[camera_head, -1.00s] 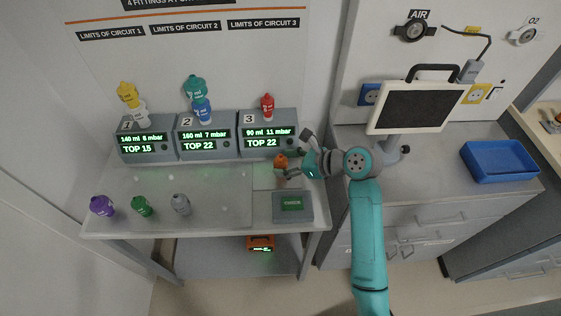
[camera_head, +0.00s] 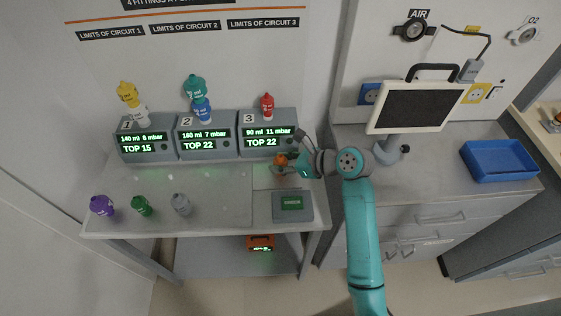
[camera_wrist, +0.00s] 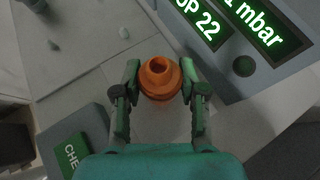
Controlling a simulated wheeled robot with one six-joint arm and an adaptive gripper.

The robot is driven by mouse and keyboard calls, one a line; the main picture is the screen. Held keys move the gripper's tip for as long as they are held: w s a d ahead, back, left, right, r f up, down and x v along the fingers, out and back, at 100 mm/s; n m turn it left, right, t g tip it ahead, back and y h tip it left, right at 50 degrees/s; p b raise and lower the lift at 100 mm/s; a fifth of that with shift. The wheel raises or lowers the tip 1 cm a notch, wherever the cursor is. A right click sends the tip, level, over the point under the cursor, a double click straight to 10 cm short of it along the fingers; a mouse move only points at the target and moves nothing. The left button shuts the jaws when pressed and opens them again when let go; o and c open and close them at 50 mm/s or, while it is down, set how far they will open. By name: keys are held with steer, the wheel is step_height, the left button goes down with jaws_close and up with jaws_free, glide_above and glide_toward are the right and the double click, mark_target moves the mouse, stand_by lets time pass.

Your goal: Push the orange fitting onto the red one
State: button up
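The orange fitting (camera_wrist: 160,78) is between the two fingers of my gripper (camera_wrist: 160,92) in the wrist view, upright with its round opening facing the camera. The fingers are closed against its sides. In the head view the orange fitting (camera_head: 281,160) is held at my gripper (camera_head: 286,168), in front of the unit marked 3. The red fitting (camera_head: 267,105) stands on top of that unit (camera_head: 268,143), above and behind my gripper. The red fitting is not seen in the wrist view.
Unit 1 (camera_head: 146,150) carries yellow and white fittings; unit 2 (camera_head: 207,147) carries teal and blue ones. Purple (camera_head: 102,206), green (camera_head: 141,206) and grey (camera_head: 181,204) fittings stand at the front left. A grey check device (camera_head: 292,216) lies front right. A monitor (camera_head: 414,108) stands right of my arm.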

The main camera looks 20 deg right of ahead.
mark_target(280, 155)
steer(key=shift+r, duration=0.15)
jaws_close()
steer(key=shift+r, duration=1.35)
steer(key=shift+r, duration=0.1)
